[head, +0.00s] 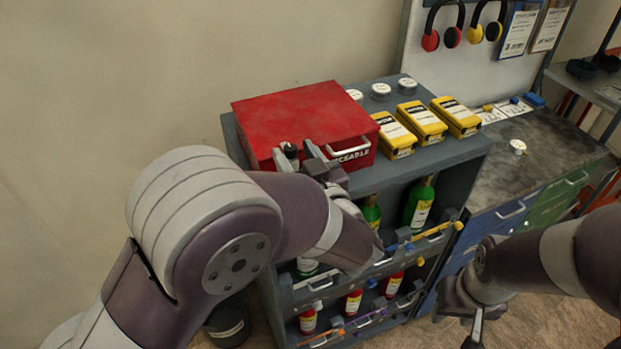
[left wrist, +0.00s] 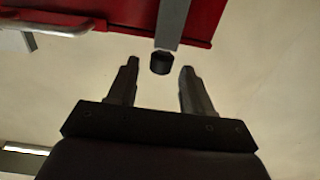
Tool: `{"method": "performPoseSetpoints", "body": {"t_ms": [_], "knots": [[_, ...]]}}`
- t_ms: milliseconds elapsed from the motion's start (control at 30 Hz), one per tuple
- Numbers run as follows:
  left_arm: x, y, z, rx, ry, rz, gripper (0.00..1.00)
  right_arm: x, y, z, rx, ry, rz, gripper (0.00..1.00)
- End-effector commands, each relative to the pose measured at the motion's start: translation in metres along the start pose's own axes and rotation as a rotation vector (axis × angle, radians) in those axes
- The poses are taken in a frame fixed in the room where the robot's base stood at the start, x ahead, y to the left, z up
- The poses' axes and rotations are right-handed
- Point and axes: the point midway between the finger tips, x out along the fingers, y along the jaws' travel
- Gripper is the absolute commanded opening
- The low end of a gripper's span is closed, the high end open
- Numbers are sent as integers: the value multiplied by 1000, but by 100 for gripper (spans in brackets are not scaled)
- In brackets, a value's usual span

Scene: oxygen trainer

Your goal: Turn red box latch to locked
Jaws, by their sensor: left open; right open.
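The red box (head: 300,112) sits on top of the grey cabinet at the back left, with a silver handle on its front. Its latch shows in the left wrist view as a grey bar (left wrist: 172,22) ending in a black knob (left wrist: 161,63). The knob (head: 289,150) also shows in the head view at the box's front. My left gripper (head: 297,155) is open at the box's front; in the left wrist view its fingers (left wrist: 155,80) stand either side of the knob's line, just short of it. My right gripper (head: 475,332) is low at the right, empty, partly cut off.
Yellow boxes (head: 421,122) and white round lids (head: 380,91) stand right of the red box on the cabinet top. Green bottles (head: 419,202) and red bottles (head: 354,301) fill the shelves below. A dark worktop (head: 530,160) lies at the right.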

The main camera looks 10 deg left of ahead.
Motion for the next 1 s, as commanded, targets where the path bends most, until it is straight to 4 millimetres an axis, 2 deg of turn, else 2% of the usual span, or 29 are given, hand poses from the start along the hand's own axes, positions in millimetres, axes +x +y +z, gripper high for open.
{"method": "performPoseSetpoints", "body": {"t_ms": [33,200,400,533,933,1000], "knots": [[-13,2,5,-3,1,8,50,10,0,1,0,0,0,43],[-59,2,5,-3,1,8,50,24,0,3,0,0,0,43],[-92,1,2,-1,1,4,50,32,0,4,0,0,0,43],[-98,0,0,0,1,1,50,32,0,4,0,0,0,43],[-98,0,0,-3,1,0,50,31,0,4,0,0,0,43],[-98,6,6,-38,-31,28,50,31,0,4,0,0,0,43]]}}
